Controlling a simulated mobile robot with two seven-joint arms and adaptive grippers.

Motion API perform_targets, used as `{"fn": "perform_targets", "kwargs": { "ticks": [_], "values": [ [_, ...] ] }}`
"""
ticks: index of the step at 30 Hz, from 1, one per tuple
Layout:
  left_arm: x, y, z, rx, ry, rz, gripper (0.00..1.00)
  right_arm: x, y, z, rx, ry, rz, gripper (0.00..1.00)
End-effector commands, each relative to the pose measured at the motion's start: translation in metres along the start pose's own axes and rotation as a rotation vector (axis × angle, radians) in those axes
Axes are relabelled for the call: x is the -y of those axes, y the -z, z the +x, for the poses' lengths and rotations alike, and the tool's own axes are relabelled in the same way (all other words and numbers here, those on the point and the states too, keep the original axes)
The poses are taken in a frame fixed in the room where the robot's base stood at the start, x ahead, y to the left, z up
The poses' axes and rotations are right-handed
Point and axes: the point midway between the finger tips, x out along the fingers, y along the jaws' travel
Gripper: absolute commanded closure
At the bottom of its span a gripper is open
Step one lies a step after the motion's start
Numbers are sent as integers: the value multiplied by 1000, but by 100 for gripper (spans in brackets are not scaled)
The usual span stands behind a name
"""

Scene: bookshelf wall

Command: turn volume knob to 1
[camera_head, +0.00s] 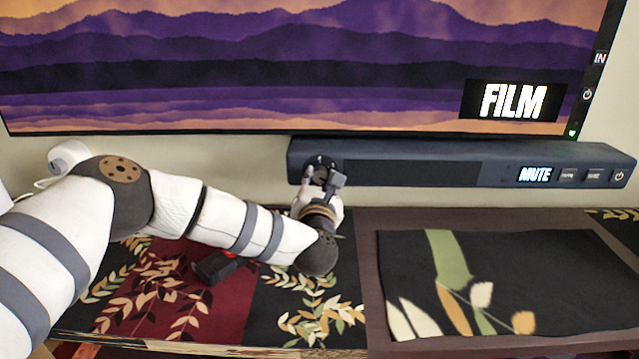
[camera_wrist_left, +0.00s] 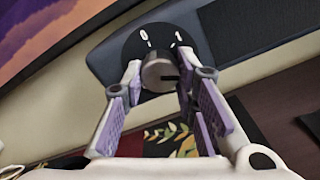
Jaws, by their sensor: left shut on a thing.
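The volume knob (camera_wrist_left: 157,70) is a round grey knob on a black dial at the left end of the dark soundbar (camera_head: 430,173). The dial carries white marks 0 and 1, both above the knob in the left wrist view. A dark line on the knob's face points to the right there; its exact reading is hard to tell. My left gripper (camera_wrist_left: 160,77) is shut on the knob, one finger on each side. In the head view my left gripper (camera_head: 319,180) reaches up to the dial and partly hides the knob. My right gripper is not in view.
A large screen (camera_head: 280,70) showing FILM hangs above the soundbar. MUTE and several buttons are at the soundbar's right end. The wooden cabinet top below bears patterned cloths (camera_head: 500,285). A dark object (camera_head: 215,267) lies under my left arm. A white round item (camera_head: 68,154) is at the left.

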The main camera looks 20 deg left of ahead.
Motion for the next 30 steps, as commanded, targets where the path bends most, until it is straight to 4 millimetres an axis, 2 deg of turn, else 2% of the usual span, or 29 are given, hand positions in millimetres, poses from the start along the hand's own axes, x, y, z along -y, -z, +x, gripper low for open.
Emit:
{"fn": "perform_targets", "kwargs": {
  "ticks": [21, 30],
  "values": [
    [4, 3, 1, 2, -1, -666, 100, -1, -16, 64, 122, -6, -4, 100],
    [3, 1, 1, 4, -2, -869, 100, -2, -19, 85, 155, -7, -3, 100]
  ]
}}
